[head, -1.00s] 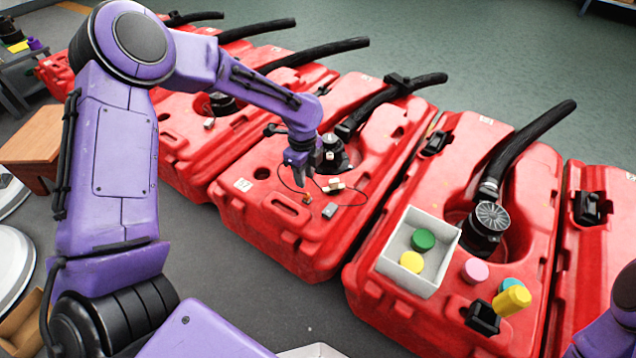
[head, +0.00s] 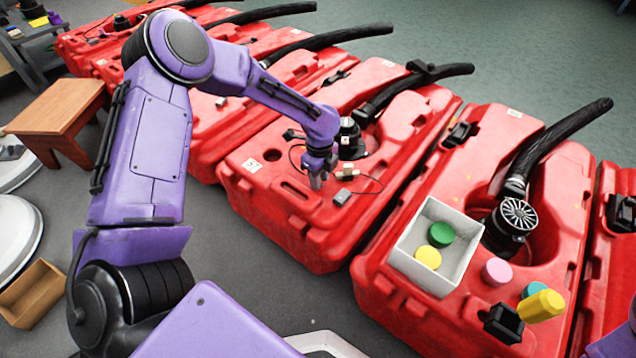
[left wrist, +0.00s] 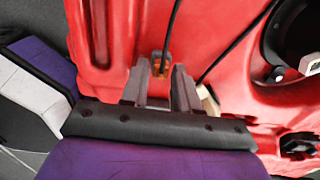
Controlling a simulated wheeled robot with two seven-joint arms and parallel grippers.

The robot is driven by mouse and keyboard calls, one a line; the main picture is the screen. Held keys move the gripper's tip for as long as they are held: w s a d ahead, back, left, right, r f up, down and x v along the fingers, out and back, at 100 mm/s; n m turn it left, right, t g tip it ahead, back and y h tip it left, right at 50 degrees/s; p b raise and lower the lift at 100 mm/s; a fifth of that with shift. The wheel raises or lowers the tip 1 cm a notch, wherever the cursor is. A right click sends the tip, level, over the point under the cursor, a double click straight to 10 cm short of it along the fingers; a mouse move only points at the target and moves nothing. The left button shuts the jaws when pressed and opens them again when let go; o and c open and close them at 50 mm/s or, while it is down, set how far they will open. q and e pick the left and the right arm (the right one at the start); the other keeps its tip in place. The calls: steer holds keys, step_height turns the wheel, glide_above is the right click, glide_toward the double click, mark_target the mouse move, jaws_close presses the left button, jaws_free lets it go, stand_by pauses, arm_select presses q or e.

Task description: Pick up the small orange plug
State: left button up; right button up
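The small orange plug (left wrist: 163,57) shows in the left wrist view on the red tank top, with a dark cable running from it. My left gripper (left wrist: 161,68) is open, its two grey fingers on either side of the plug in that picture. I cannot tell whether they touch it. In the head view my left gripper (head: 317,182) points down close over the front part of a red tank (head: 290,225) and hides the plug.
A small grey box (head: 342,197) and a pale block (head: 347,169) lie close right of the left gripper. A black fitting (head: 352,145) stands behind it. On the tank to the right are a white tray (head: 408,258) with green and yellow pieces and a yellow cylinder (head: 541,306).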

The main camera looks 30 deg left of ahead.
arm_select(q)
jaws_close()
steer(key=shift+r+p, duration=0.5)
steer(key=shift+r, duration=0.05)
step_height(320, 180, up, 4)
steer(key=shift+s+d+f+p, duration=0.15)
steer(key=shift+f+p, duration=0.1)
steer(key=shift+p, duration=0.95)
steer(key=s+d+r+n+p, duration=0.2)
steer(key=s+r+n+p, duration=0.1)
steer(key=s+r+p, duration=0.1)
steer(key=s+d+r+n+p, duration=0.3)
steer(key=s+r+n+p, duration=0.1)
steer(key=s+p, duration=0.3)
steer(key=shift+s+d+r, duration=0.2)
steer(key=shift+s+d, duration=0.15)
steer(key=shift+s, duration=0.35)
